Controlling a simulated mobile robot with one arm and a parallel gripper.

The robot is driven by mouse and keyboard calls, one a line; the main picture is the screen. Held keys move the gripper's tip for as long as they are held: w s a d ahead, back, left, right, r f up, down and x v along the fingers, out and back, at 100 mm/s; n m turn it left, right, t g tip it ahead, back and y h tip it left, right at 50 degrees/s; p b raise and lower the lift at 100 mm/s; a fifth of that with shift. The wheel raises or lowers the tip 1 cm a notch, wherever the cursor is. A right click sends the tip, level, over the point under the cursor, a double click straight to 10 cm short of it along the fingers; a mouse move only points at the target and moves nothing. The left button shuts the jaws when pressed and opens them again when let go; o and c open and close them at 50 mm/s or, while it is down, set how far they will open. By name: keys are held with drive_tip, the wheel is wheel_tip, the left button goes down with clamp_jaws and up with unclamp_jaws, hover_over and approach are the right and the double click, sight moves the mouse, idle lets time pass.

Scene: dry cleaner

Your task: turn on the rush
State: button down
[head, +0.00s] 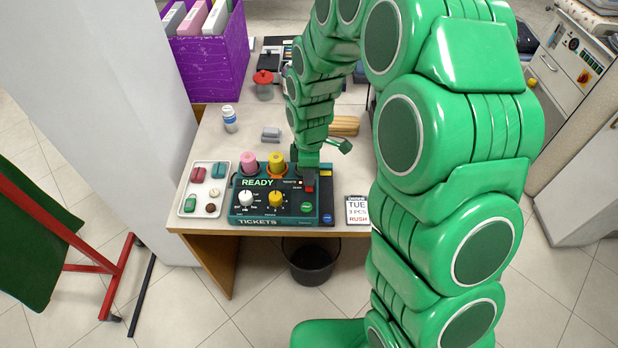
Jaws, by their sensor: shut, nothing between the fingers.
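A dark green ticket machine (262,213) stands at the front of the table, with READY and TICKETS written on it. It has a white knob (246,198), a yellow knob (276,199), and a green button (306,207) at its lower right. My gripper (310,182) is shut and points down over the machine's upper right, close to a small red part (310,188). I cannot tell whether it touches. The gripper hides some of the panel there. A card (357,210) reading TUE, 3 PCS, RUSH lies right of the machine. I see no RUSH label on the machine itself.
A white tray (215,171) of colored pieces lies left of the machine. Pink (249,162) and yellow (277,161) spools stand at its back.

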sight(309, 188)
idle(0.3)
wheel_tip(309, 188, up, 14)
drive_tip(key=s, duration=0.1)
drive_tip(key=shift+s, duration=0.35)
idle(0.3)
idle(0.4)
drive_tip(key=s+d+r+m, duration=0.2)
drive_tip(key=s+d+m, duration=0.3)
drive_tip(key=s, duration=0.4)
drive_tip(key=s+d+r+m, duration=0.3)
drive_tip(key=s+d+m, duration=0.2)
drive_tip(key=s+m, duration=0.2)
drive_tip(key=s+d+r+m, duration=0.3)
drive_tip(key=s+d+m, duration=0.3)
drive_tip(key=s, duration=0.5)
drive_tip(key=shift+s, duration=0.25)
